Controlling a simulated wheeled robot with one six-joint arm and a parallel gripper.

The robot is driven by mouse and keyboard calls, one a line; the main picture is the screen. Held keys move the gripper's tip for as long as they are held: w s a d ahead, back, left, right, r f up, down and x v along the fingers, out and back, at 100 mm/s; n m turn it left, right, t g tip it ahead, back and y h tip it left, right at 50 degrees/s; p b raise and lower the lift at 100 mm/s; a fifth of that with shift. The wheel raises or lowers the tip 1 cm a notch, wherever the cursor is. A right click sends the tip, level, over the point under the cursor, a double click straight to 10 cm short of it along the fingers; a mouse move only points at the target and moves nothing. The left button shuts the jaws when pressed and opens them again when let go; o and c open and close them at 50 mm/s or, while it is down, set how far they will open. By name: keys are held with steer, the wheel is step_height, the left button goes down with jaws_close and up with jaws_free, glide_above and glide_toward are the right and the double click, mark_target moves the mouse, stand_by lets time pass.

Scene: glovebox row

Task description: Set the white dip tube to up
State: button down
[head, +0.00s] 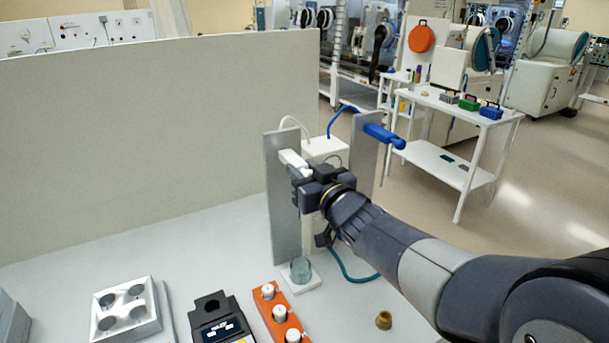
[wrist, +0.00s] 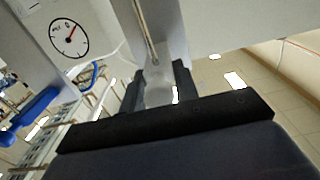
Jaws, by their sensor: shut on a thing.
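The white dip tube (head: 292,158) has a white block-shaped head in front of a grey upright plate (head: 282,205). A thin white hose arches up behind it. My gripper (head: 302,177) is shut on this head from the right, and its jaws hide part of it. In the wrist view the jaws (wrist: 160,80) close on the pale head (wrist: 158,92). A pale tube section (head: 306,238) shows below, above a small glass jar (head: 301,268) on a white base. Whether its tip is inside the jar I cannot tell.
A blue dip tube head (head: 384,135) sits at the second plate (head: 362,155) to the right. A round dial (wrist: 68,38) with a red needle shows in the wrist view. An orange vial rack (head: 279,315), dark device (head: 217,316) and white block (head: 125,310) stand in front.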

steer(key=shift+r+p, duration=0.45)
steer(key=shift+r, duration=0.75)
steer(key=c, duration=1.2)
jaws_free()
steer(key=shift+c, duration=0.2)
steer(key=shift+s+d+f, duration=0.15)
steer(key=shift+f, duration=0.05)
steer(key=v, duration=1)
steer(key=shift+s, duration=0.2)
steer(key=shift+w, duration=0.15)
